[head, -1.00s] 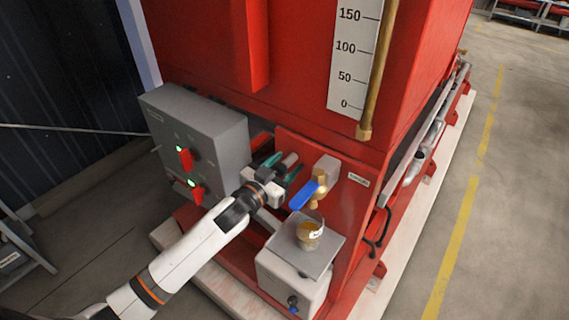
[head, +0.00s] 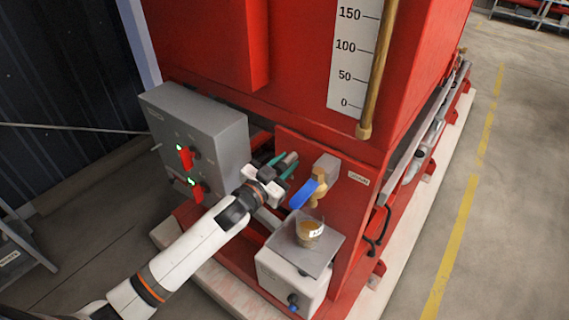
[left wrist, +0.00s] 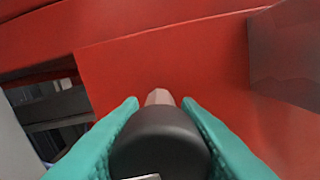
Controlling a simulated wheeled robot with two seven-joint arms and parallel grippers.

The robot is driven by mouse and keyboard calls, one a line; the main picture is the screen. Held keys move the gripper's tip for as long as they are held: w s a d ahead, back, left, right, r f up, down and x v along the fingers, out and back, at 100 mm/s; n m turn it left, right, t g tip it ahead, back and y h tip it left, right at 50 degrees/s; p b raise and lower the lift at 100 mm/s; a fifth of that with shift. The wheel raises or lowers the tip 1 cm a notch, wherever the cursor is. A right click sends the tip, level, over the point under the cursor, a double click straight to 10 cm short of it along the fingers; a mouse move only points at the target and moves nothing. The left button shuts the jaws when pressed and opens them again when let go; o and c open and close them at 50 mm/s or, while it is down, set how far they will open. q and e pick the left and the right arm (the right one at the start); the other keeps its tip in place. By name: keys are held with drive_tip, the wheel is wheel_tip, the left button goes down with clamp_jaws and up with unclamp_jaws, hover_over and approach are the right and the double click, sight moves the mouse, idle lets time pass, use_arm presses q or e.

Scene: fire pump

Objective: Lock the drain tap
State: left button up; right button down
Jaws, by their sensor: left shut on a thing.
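The drain tap is a brass valve (head: 318,190) with a blue lever (head: 303,194), on the red panel near the tank's lower corner. The lever points down and to the left. My left gripper (head: 281,165) is just left of the tap, its teal fingers close to the panel. It is shut on a dark round knob (left wrist: 160,146) with a pale shaft (left wrist: 159,97) pointing at the red panel. Whether the shaft touches or enters the panel cannot be told. My right gripper is not in view.
A cup of amber liquid (head: 309,232) stands on a grey plate (head: 290,251) below the tap. A grey control box (head: 215,125) with two red switches is left of my gripper. A grey block (head: 326,166) sits above the tap. The floor at right is clear.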

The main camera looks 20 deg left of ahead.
use_arm(q)
drive_tip(key=m, duration=0.9)
drive_tip(key=shift+p, duration=0.3)
drive_tip(key=m, duration=0.4)
drive_tip(key=shift+m, duration=0.3)
drive_tip(key=m, duration=0.4)
drive_tip(key=shift+m, duration=0.4)
drive_tip(key=o, duration=1)
drive_tip(key=shift+r, duration=0.1)
drive_tip(key=shift+b+v, duration=1.75)
drive_tip(key=shift+v, duration=4.3)
